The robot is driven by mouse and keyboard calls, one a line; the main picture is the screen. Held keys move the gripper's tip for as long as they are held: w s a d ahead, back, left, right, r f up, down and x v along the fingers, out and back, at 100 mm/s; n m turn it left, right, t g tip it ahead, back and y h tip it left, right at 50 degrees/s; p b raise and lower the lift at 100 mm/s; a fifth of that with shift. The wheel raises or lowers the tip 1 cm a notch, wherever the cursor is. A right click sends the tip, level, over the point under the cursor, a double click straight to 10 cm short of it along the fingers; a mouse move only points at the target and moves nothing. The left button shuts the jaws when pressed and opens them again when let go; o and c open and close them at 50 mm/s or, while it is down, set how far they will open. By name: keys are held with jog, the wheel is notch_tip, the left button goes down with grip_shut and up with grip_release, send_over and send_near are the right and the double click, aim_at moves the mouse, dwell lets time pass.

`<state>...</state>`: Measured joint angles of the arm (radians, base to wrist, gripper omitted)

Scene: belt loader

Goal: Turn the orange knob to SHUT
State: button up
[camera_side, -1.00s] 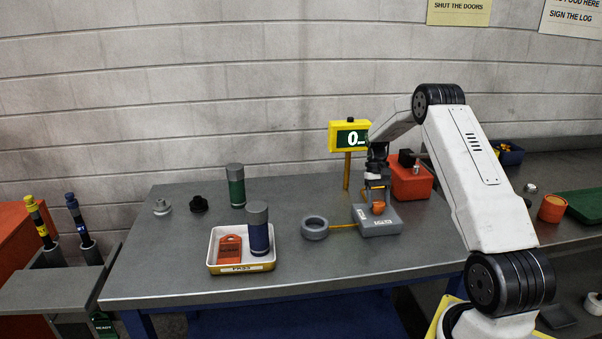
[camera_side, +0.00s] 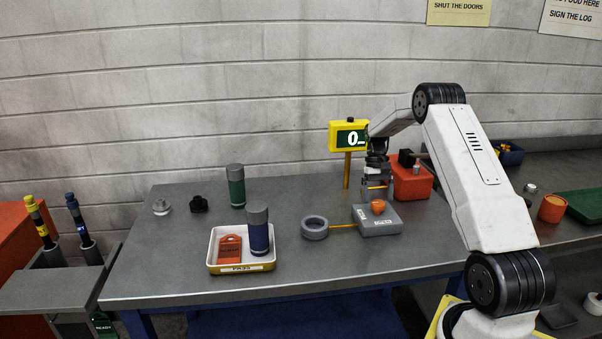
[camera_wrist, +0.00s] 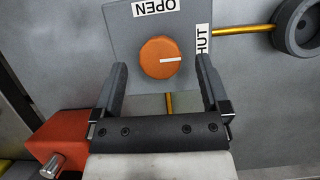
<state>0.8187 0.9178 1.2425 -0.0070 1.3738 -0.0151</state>
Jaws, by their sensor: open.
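The orange knob (camera_side: 378,206) sits on top of a grey box (camera_side: 385,226). The OPEN label (camera_wrist: 156,8) is at the top and reads upside down. My gripper (camera_side: 377,194) is open and empty, above and slightly behind the knob. In the wrist view the fingers (camera_wrist: 162,66) stand to the left and right of the knob, with clear gaps.
A yellow rod joins the box to a grey ring (camera_side: 315,235). A red box (camera_side: 416,184) and a yellow display on a post (camera_side: 347,170) stand close behind. A white tray (camera_side: 214,256) with a red tag and a dark canister is at left.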

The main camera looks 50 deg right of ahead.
jog(key=v, duration=0.6)
jog(key=shift+r, duration=0.15)
jog(key=shift+w, duration=0.15)
jog(key=w+a+n+t+h, duration=0.25)
jog(key=a+n, duration=0.25)
jog(key=a, duration=1.7)
jog(key=s+a+f+n+t, duration=0.1)
jog(key=s+a+n, duration=0.1)
jog(key=s+a, duration=0.3)
jog(key=s+a+f+n+t, duration=0.1)
jog(key=s+a, duration=0.4)
jog(key=a, duration=0.6)
jog(key=shift+s+a+f+n+t+h, duration=0.25)
jog(key=shift+n+t+h, duration=0.1)
jog(key=shift+n+t, duration=0.25)
